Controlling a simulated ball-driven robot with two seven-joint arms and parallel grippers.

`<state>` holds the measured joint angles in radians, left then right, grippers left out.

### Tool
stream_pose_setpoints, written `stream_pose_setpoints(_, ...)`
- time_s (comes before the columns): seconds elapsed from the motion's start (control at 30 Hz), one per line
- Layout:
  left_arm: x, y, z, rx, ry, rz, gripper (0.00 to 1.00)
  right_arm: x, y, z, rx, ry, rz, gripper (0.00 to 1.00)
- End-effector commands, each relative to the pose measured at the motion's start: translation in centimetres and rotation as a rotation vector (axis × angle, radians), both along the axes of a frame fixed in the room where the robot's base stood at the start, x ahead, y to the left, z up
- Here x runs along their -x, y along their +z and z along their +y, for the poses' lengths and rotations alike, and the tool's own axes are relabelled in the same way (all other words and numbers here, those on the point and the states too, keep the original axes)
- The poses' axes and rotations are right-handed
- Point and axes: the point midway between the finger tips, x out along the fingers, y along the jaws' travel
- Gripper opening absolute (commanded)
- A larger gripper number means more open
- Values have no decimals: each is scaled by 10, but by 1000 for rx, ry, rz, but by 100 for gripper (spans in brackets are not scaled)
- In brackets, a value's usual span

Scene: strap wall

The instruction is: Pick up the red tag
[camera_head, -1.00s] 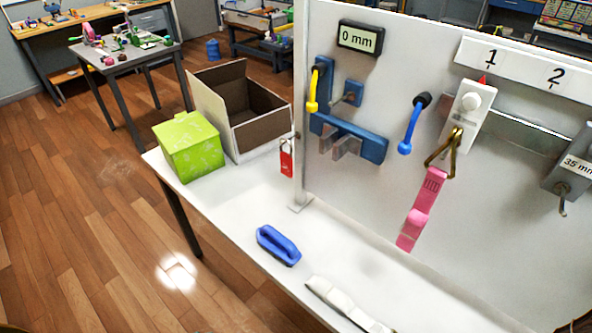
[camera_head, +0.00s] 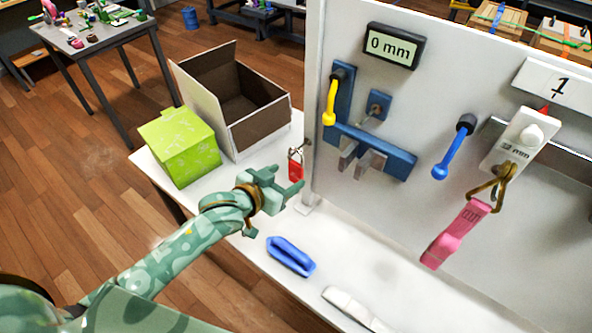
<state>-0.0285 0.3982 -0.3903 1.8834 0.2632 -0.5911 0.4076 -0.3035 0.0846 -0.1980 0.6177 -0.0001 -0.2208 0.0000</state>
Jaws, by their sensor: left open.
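The red tag (camera_head: 295,169) hangs from a small hook on the left edge of the upright white panel, above the white table. My left gripper (camera_head: 287,181) reaches in from the left on a green mottled arm. It is open, with its fingers close to the tag's lower part. The gripper overlaps the tag's lower end in the picture, and I cannot tell whether they touch. My right gripper does not show.
A lime-green box (camera_head: 180,146) and an open cardboard box (camera_head: 236,100) stand on the table behind the arm. The panel (camera_head: 420,90) carries yellow and blue levers and a pink strap (camera_head: 456,232). A blue handle (camera_head: 290,256) lies on the table in front.

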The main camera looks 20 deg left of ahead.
Motion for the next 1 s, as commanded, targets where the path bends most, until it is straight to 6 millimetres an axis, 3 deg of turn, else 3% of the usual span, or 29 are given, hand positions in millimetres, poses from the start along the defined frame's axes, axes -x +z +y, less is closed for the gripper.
stream_pose_setpoints(0.17,-13,-5,-4,-1,0,-1,62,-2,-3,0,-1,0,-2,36)
stream_pose_setpoints(0.43,-52,-20,-11,1,-1,-1,62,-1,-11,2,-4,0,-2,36)
stream_pose_setpoints(0.73,-59,-22,-14,-1,-2,-1,62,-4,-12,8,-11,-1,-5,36)
stream_pose_setpoints(0.77,-59,-22,-14,-1,-2,-1,59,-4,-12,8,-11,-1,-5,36)
stream_pose_setpoints(0.93,-59,-22,-14,-1,-2,-1,13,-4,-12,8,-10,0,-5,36)
stream_pose_setpoints(1.0,-59,-22,-14,-1,-1,0,13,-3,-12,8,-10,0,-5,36)
